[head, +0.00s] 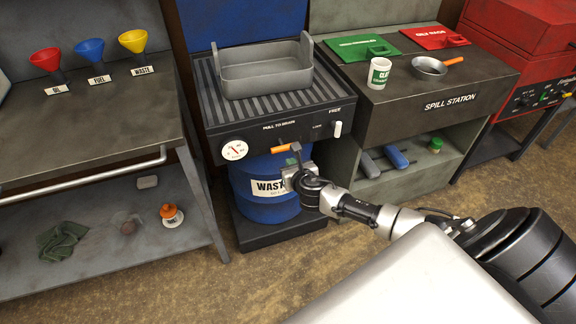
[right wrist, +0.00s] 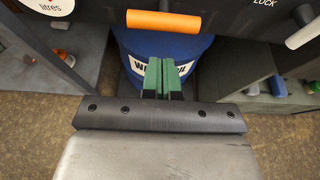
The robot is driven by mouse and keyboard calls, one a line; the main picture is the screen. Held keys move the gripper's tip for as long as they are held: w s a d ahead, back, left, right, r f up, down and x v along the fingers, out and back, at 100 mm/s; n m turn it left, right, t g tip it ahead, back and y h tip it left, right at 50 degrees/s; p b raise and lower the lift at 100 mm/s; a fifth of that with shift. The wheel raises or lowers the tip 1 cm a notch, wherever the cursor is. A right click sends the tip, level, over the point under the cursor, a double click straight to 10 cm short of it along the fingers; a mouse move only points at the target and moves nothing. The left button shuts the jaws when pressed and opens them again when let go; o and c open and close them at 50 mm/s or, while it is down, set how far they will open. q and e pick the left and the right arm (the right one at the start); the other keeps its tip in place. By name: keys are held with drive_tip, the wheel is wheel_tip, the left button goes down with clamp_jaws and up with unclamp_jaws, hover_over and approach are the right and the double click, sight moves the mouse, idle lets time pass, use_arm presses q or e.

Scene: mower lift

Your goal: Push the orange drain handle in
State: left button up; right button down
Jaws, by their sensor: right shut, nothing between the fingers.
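The orange drain handle (head: 281,148) sticks out from the dark front panel of the drain station, below the words "PULL TO DRAIN". In the right wrist view the orange handle (right wrist: 163,22) lies crosswise near the top, just beyond my fingertips. My right gripper (head: 294,158) is in front of the panel, close to the handle's right end. Its green fingers (right wrist: 162,75) are shut together with nothing between them. A gap shows between fingertips and handle in the wrist view; whether they touch cannot be told from the head view. My left gripper is not in view.
A blue waste oil drum (head: 262,200) stands under the panel, behind my gripper. A round gauge (head: 234,150) and a white lock lever (head: 338,128) flank the handle. A grey pan (head: 265,78) sits on the grate above. The spill station (head: 430,98) is at the right.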

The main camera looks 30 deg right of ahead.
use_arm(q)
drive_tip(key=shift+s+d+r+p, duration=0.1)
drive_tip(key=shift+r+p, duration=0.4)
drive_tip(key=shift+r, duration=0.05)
use_arm(e)
drive_tip(key=v, duration=1)
drive_tip(key=shift+f, duration=0.15)
